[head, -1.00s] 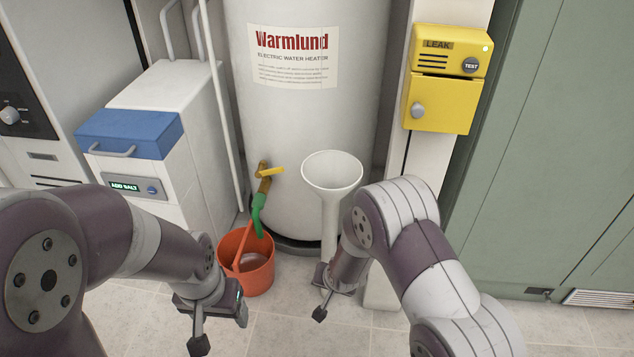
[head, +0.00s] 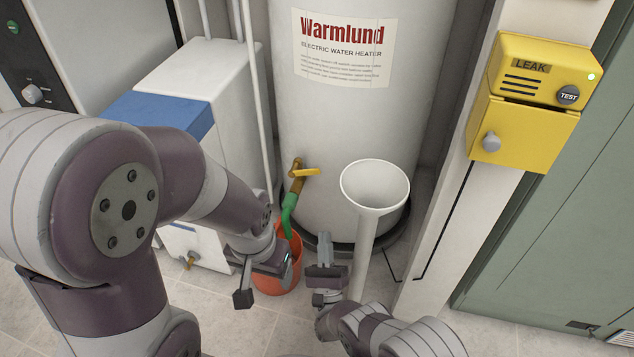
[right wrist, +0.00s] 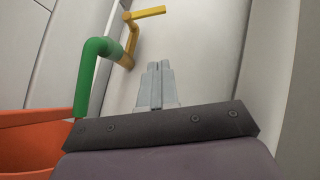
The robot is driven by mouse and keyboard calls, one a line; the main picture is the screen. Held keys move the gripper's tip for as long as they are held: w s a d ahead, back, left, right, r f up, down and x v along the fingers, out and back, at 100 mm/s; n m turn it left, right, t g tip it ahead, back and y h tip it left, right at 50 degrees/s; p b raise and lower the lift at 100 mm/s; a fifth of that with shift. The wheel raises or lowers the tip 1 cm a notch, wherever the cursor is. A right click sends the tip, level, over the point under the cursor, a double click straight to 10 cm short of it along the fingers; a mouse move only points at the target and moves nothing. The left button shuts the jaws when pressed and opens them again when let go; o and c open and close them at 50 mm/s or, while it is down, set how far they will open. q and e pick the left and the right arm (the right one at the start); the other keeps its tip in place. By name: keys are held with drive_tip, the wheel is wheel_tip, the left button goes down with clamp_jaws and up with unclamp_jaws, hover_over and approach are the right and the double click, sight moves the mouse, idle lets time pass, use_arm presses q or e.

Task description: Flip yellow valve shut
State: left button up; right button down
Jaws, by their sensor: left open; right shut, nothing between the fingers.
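The yellow valve handle (head: 305,171) sits on a brass tap (head: 296,181) low on the heater's front, sticking out to the right. A green hose (head: 289,212) runs from the tap down into an orange bucket (head: 270,283). My right gripper (head: 325,243) is shut and empty, below and right of the handle, apart from it. In the right wrist view its fingers (right wrist: 155,68) point at the heater wall, and the handle (right wrist: 148,12) shows above them. My left gripper (head: 284,262) is open and empty, in front of the bucket and partly hiding it.
The white water heater (head: 340,130) fills the back. A white funnel-topped pipe (head: 366,240) stands just right of my right gripper. A yellow leak box (head: 525,130) hangs at right.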

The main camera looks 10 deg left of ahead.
drive_tip(key=shift+h, duration=0.3)
drive_tip(key=b, duration=0.5)
approach(304, 172)
drive_tip(key=shift+w+d+r, duration=0.55)
drive_tip(key=shift+w+r, duration=1.1)
drive_tip(key=shift+w, duration=1.1)
